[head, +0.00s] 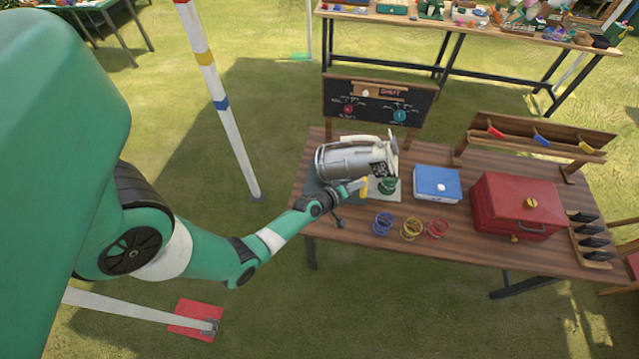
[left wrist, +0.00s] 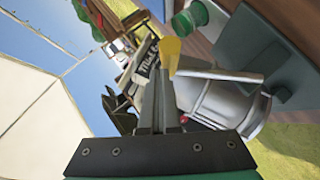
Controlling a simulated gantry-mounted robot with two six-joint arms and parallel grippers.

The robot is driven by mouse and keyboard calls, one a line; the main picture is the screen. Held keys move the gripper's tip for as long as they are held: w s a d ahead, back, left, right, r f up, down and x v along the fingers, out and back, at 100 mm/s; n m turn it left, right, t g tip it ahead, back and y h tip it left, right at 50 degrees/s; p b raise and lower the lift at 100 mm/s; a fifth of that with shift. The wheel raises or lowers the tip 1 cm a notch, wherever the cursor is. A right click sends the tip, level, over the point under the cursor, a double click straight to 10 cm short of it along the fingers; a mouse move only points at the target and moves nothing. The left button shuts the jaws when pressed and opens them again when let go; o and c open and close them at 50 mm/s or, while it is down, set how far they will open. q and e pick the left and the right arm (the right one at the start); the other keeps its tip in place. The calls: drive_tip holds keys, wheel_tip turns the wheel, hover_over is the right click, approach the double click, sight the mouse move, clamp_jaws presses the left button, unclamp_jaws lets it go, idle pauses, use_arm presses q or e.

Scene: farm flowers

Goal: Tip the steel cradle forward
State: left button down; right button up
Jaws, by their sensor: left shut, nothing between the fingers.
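The steel cradle (head: 340,163) stands at the left end of the wooden table, with a silver can lying sideways in it; I cannot clearly separate the two. It also shows in the left wrist view (left wrist: 225,103). A yellow grip (head: 364,186) sticks out at its front; in the left wrist view the yellow grip (left wrist: 170,52) is on the end of a grey bar reaching to the silver body. My left gripper (head: 350,187) is shut and empty, its fingertips (left wrist: 160,75) right by the grip; I cannot tell if they touch. My right gripper is not in view.
A green coil (head: 388,186) sits on a pale mat just right of the cradle. Blue, yellow and red rings (head: 411,229) lie along the front. A blue box (head: 437,184) and a red toolbox (head: 516,207) stand further right. A chalkboard (head: 378,104) stands behind.

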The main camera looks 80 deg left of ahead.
use_arm(q)
drive_tip(key=shift+d+f, duration=0.1)
drive_tip(key=shift+f, duration=0.15)
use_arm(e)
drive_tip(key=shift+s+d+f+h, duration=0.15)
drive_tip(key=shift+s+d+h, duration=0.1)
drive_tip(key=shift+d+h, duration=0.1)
use_arm(q)
drive_tip(key=shift+f, duration=0.15)
drive_tip(key=s+d+r+p, duration=0.4)
drive_tip(key=s+r+p, duration=0.1)
drive_tip(key=s+r, duration=0.3)
drive_tip(key=shift+s+d+r+p, duration=0.15)
drive_tip(key=shift+d+r+p, duration=0.2)
drive_tip(key=shift+r, duration=0.5)
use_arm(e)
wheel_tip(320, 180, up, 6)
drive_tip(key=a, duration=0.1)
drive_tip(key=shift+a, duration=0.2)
